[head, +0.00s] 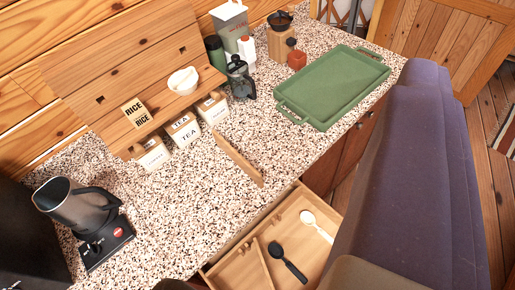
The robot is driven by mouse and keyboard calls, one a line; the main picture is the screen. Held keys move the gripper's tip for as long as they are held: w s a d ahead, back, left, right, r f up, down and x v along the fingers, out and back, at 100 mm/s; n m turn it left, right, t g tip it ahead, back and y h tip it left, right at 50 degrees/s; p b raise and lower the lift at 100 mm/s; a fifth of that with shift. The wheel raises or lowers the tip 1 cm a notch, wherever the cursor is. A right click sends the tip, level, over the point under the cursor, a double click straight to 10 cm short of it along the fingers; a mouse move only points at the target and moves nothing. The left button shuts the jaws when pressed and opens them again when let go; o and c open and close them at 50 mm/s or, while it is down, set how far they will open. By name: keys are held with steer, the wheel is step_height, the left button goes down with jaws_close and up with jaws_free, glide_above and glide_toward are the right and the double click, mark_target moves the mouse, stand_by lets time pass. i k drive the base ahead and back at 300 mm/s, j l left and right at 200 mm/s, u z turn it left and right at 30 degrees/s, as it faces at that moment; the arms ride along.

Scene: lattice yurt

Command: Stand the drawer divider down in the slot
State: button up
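The drawer divider (237,159) looks to be the thin wooden board on the speckled counter, standing on its long edge and lying slantwise behind the drawer. The open wooden drawer (291,213) is at the bottom of the head view. Inside it are a thin wooden partition (264,264), a black spoon (288,263) and a pale spoon (317,226). A small notched wooden piece shows at the drawer's back wall, but I cannot tell whether it is the slot. The drawer's front is cut off or hidden. I cannot make out my gripper in this view.
A green tray (333,87) lies on the counter (200,210). A kettle (77,208) stands at left. A large purple-grey shape (410,180) blocks the right side.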

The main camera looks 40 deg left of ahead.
mark_target(238, 266)
steer(key=k+l+u, duration=0.1)
steer(key=k+l, duration=0.2)
steer(key=k+l+u, duration=0.1)
steer(key=k+l, duration=0.15)
steer(key=k, duration=0.2)
steer(key=k+l+u, duration=0.15)
steer(key=k, duration=0.25)
